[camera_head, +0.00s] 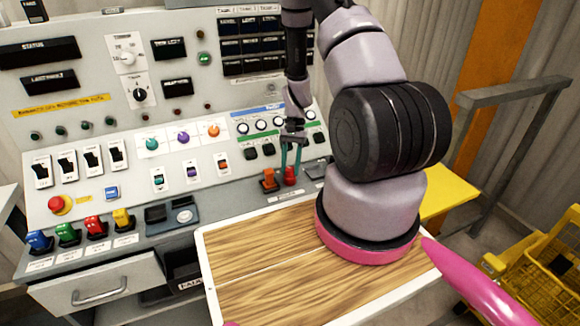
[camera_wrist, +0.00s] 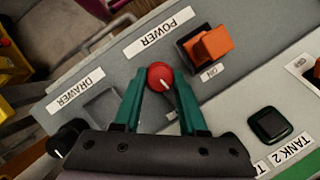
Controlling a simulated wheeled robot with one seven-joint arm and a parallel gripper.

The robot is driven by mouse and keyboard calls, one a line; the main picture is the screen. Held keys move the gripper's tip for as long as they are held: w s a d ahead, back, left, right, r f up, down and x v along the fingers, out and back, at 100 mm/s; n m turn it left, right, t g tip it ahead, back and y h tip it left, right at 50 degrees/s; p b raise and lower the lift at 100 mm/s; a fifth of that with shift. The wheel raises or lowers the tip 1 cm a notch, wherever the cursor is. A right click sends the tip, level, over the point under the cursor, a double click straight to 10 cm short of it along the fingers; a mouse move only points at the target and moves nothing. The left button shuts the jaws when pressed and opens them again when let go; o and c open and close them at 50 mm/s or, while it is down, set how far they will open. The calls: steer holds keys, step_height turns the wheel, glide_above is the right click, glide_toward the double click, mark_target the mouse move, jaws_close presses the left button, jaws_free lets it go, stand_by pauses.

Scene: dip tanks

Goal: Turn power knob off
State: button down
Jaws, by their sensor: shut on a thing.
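The red round knob (camera_wrist: 160,74) sits beside the POWER label (camera_wrist: 157,33) in the wrist view. A short white mark on its face points to the picture's lower right. In the head view the red knob (camera_head: 290,177) is on the front right of the sloped console. My gripper (camera_head: 290,169) comes down on it from above. In the wrist view the teal fingers of my gripper (camera_wrist: 158,79) are on either side of the knob, shut on it. An orange switch (camera_wrist: 212,44) with an ON label (camera_wrist: 211,72) is right of the knob.
A DRAWER label (camera_wrist: 75,89) and a dark knob (camera_wrist: 66,138) lie to the left in the wrist view. A green-black button (camera_wrist: 269,125) is at right. A wooden board (camera_head: 262,290) lies in front of the console. A grey rail (camera_head: 512,92) stands at right.

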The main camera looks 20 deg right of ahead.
steer(key=shift+m, duration=0.6)
steer(key=shift+y, duration=0.3)
steer(key=shift+c, duration=2.3)
jaws_free()
steer(key=v, duration=1)
steer(key=shift+r, duration=0.45)
